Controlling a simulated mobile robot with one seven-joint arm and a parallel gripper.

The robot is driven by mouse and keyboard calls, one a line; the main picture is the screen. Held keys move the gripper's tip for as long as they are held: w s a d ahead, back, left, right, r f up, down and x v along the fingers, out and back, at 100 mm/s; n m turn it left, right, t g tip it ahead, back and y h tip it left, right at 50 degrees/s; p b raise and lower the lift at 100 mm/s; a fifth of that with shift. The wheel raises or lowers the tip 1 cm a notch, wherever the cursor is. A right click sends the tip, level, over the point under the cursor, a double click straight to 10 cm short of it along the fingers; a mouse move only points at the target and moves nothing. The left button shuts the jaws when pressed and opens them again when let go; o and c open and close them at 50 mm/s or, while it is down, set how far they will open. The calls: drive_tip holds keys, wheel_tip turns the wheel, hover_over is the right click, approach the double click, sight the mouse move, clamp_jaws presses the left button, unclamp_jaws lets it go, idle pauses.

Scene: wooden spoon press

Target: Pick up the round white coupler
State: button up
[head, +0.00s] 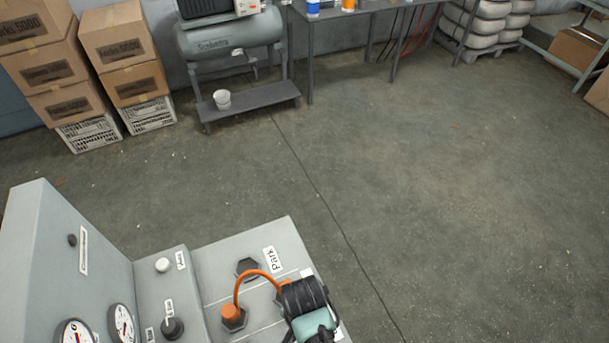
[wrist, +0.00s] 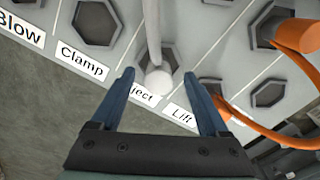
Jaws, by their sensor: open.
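The round white coupler (wrist: 158,81) shows in the wrist view with a pale hose running up from it. It is at the hexagonal socket above the partly covered label ending in "ject"; I cannot tell how deep it sits. My gripper (wrist: 160,76) is open, with one blue finger on each side of the coupler and a gap on both sides. Neither finger appears to touch it. In the head view my wrist (head: 315,325) is over the panel at the bottom edge; the fingers and the white coupler are hidden there.
An orange coupler (wrist: 300,36) with an orange hose (wrist: 265,132) is close on the right in the wrist view. Several hexagonal sockets line the grey panel (head: 235,255). An upright grey housing with gauges (head: 122,323) stands left. Open floor lies beyond.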

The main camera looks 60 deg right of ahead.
drive_tip(key=shift+f, duration=1.55)
clamp_jaws()
